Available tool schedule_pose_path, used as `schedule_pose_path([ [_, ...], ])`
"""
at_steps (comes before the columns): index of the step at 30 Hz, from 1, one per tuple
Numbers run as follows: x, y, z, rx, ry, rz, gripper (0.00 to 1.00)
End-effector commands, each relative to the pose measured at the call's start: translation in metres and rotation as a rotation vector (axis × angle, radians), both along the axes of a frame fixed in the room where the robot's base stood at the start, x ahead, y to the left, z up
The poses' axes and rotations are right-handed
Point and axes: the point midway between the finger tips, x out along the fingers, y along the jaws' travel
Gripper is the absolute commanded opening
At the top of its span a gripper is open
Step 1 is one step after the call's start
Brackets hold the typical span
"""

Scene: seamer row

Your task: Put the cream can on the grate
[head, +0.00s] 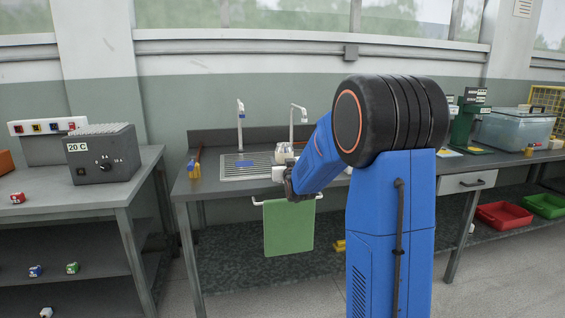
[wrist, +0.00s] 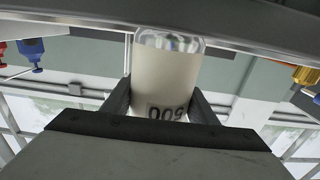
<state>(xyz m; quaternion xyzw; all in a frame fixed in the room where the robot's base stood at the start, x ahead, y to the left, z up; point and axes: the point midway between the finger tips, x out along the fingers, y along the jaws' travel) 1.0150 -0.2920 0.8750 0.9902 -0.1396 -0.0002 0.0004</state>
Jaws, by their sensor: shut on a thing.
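The cream can (wrist: 165,82) is held between the dark fingers of my gripper (wrist: 160,108). The wrist view is upside down; the can's shiny end and part of a printed "500" show. The grate (head: 236,173) appears to be the pale ribbed panel by the taps, left of my gripper. I cannot tell whether the can touches any surface.
Two taps (head: 240,125) rise behind the grate. A green towel (head: 288,228) hangs on a rail at the front edge. A grey heater box (head: 103,154) sits on the left bench.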

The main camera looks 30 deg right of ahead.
Motion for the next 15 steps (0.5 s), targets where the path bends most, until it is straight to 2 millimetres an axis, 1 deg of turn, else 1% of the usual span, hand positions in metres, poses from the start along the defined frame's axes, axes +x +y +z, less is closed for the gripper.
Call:
schedule_pose_path([
  [2,0.0001,0.0000,-0.0025,0.000,0.001,0.000,0.26],
  [3,0.0001,0.0000,-0.0019,0.000,0.000,0.000,0.62],
  [4,0.0001,0.0000,-0.0019,0.000,0.000,0.000,0.69],
  [5,0.0001,0.0000,-0.0019,0.000,0.000,0.000,0.71],
  [15,-0.0001,0.0000,0.0012,0.000,0.000,0.000,0.71],
])
